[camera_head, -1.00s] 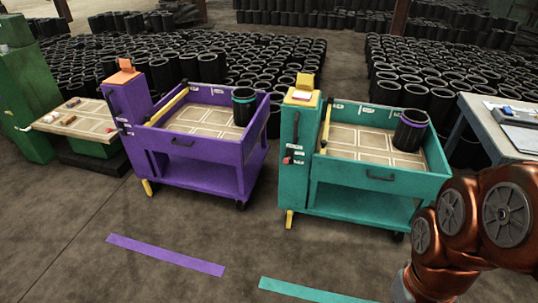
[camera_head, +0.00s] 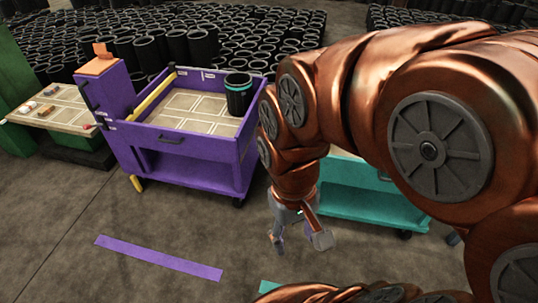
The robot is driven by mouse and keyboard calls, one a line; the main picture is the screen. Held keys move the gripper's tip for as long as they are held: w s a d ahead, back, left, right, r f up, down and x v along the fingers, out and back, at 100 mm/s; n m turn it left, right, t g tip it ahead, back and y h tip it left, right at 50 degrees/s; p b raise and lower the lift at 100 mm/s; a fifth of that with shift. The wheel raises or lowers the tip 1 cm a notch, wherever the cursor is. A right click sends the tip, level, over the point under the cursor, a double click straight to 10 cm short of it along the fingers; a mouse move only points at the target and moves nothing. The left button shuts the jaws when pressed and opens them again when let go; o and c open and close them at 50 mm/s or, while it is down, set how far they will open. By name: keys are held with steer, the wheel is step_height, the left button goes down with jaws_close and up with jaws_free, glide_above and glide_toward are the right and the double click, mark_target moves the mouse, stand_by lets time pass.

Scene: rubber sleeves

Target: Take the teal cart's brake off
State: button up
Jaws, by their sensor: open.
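The teal cart (camera_head: 368,206) is mostly hidden behind my copper-coloured arm; its lower shelf and part of its front show. Its control post, red knob and yellow foot pedal are hidden, so I cannot see the brake's state. My gripper (camera_head: 299,242) points down, open and empty, in front of the teal cart's lower left side. I cannot tell how far it is from the cart.
A purple cart (camera_head: 205,172) with a yellow foot pedal (camera_head: 137,184) stands to the left, holding a black sleeve with a teal band (camera_head: 239,97). A purple floor strip (camera_head: 158,258) lies in front.

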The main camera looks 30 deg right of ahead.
steer(key=w+d+f+m+h+b, duration=0.1)
steer(key=w+d+f+m+b, duration=0.15)
steer(key=w+d, duration=0.45)
steer(key=w+d+f+m+b, duration=0.1)
steer(key=w+d+f+b, duration=0.2)
steer(key=w, duration=0.9)
steer(key=w+d+f+m+h+b, duration=0.15)
steer(key=w+d+b, duration=0.3)
steer(key=w, duration=0.45)
steer(key=shift+m+t+y, duration=0.4)
steer(key=shift+m+y, duration=0.25)
steer(key=shift+m, duration=0.15)
steer(key=w+d+f+b, duration=0.2)
steer(key=w+d+f, duration=0.1)
steer(key=w+f, duration=0.2)
steer(key=w+d+f+b, duration=0.2)
steer(key=w+d+f, duration=0.2)
steer(key=w+f, duration=0.2)
steer(key=w+d+f+b, duration=0.3)
steer(key=w+f, duration=0.3)
steer(key=f, duration=0.3)
steer(key=shift+d+f, duration=0.15)
steer(key=shift+d, duration=0.4)
steer(key=shift+w+d+f, duration=0.2)
steer(key=shift+f, duration=0.55)
steer(key=shift+s+d+f, duration=0.15)
steer(key=shift+f, duration=1.65)
steer(key=shift+s+d+f, duration=0.15)
steer(key=shift+f, duration=1.6)
jaws_close()
